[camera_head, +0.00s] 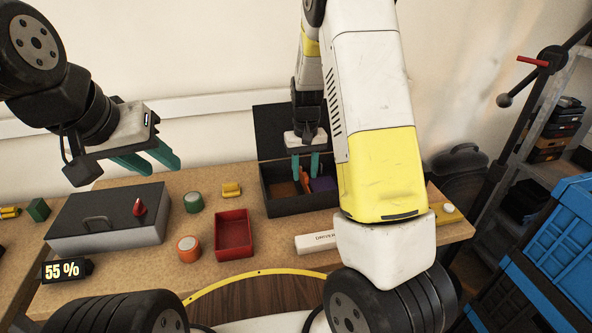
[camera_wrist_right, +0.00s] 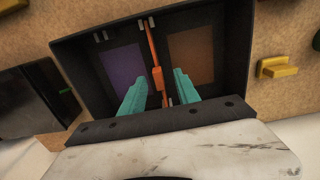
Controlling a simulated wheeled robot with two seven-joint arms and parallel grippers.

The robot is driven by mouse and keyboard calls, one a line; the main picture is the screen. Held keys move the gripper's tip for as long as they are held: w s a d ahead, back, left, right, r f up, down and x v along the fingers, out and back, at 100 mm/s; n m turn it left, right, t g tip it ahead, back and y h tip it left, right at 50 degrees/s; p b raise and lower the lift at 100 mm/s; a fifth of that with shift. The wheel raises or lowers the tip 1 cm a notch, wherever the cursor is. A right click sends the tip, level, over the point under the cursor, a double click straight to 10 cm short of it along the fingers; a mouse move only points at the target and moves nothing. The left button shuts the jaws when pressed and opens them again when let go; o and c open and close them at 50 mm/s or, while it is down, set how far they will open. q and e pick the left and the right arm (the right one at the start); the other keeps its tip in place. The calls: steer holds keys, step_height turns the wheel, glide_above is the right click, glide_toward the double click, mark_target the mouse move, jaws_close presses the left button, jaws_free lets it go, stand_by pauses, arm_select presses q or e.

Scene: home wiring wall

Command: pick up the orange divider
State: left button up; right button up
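The orange divider (camera_wrist_right: 154,62) is a thin upright strip in the open black box (camera_wrist_right: 85,58). It stands between a purple pad (camera_wrist_right: 122,68) and a brown pad (camera_wrist_right: 190,54). In the head view the divider (camera_head: 305,181) shows partly behind the fingers. My right gripper (camera_wrist_right: 158,88) is open above the box, its teal fingers on either side of the divider with gaps visible. It also shows in the head view (camera_head: 305,168). My left gripper (camera_head: 150,163) is open and empty, high above the table's left side.
A closed grey case (camera_head: 105,225) with a red item on top lies left. A red tray (camera_head: 233,236), green roll (camera_head: 193,202), orange roll (camera_head: 188,249), yellow block (camera_head: 231,190) and white bar (camera_head: 317,241) lie around the middle. The box's raised lid (camera_head: 275,130) stands behind it.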

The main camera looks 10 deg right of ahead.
mark_target(305, 175)
step_height(305, 175, down, 3)
steer(key=shift+d+f, duration=0.1)
steer(key=shift+f, duration=0.1)
steer(key=shift+c, duration=0.2)
jaws_close()
steer(key=shift+r, duration=0.1)
steer(key=shift+r, duration=3.2)
steer(key=shift+r, duration=0.1)
